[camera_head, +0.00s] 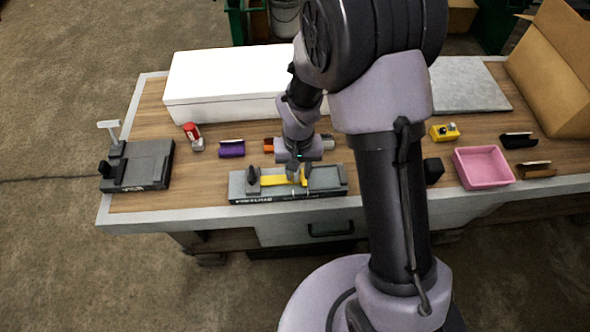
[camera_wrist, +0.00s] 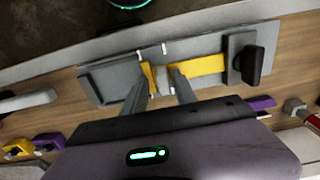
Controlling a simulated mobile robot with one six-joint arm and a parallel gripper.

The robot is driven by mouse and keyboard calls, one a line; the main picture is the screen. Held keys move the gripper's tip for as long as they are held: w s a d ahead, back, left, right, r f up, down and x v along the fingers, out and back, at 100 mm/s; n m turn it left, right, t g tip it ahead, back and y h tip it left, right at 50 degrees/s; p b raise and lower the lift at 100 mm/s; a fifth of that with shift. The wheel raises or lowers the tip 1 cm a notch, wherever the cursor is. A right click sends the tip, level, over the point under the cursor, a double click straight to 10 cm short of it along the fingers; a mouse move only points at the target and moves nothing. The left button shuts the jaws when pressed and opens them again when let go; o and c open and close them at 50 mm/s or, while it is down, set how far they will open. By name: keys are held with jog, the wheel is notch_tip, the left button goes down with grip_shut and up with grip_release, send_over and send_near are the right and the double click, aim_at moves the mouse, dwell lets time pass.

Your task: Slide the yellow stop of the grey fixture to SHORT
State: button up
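The grey fixture (camera_head: 330,181) lies on the bench near its front edge, below my gripper (camera_head: 298,173). It also shows across the wrist view (camera_wrist: 110,77). Its yellow stop (camera_head: 272,181) has a long flat yellow bar, seen in the wrist view (camera_wrist: 205,65), and a raised end between my fingers. A black clamp block (camera_wrist: 252,64) stands at the bar's other end, the left end in the head view. My gripper (camera_wrist: 160,80) has one finger on each side of the stop's raised grey-and-yellow part. Whether both fingers press on it is unclear. The fixture's lettering is too small to read.
A second dark grey fixture (camera_head: 145,165) stands at the bench's left end. A white box (camera_head: 220,80) lies behind. A purple part (camera_head: 231,149) and a red-topped item (camera_head: 192,133) lie left of my gripper. A pink bin (camera_head: 484,166) and an open carton (camera_head: 555,75) are at right.

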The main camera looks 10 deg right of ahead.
notch_tip(320, 180, up, 17)
jog(key=p, duration=0.5)
jog(key=shift+r, duration=0.2)
jog(key=shift+r, duration=0.1)
jog(key=s+d+r+m+t+y+b, duration=0.1)
jog(key=s+d+r+m+t+b, duration=0.1)
jog(key=s, duration=0.6)
jog(key=s+d+r+m+t+y+b, duration=0.1)
jog(key=s+d+r+m+t+b, duration=0.1)
jog(key=s+r+b, duration=0.3)
jog(key=s+t+b, duration=0.1)
jog(key=s+b, duration=0.1)
jog(key=s, duration=0.1)
jog(key=shift+s+t, duration=0.4)
jog(key=shift+o, duration=0.2)
dwell(1.4)
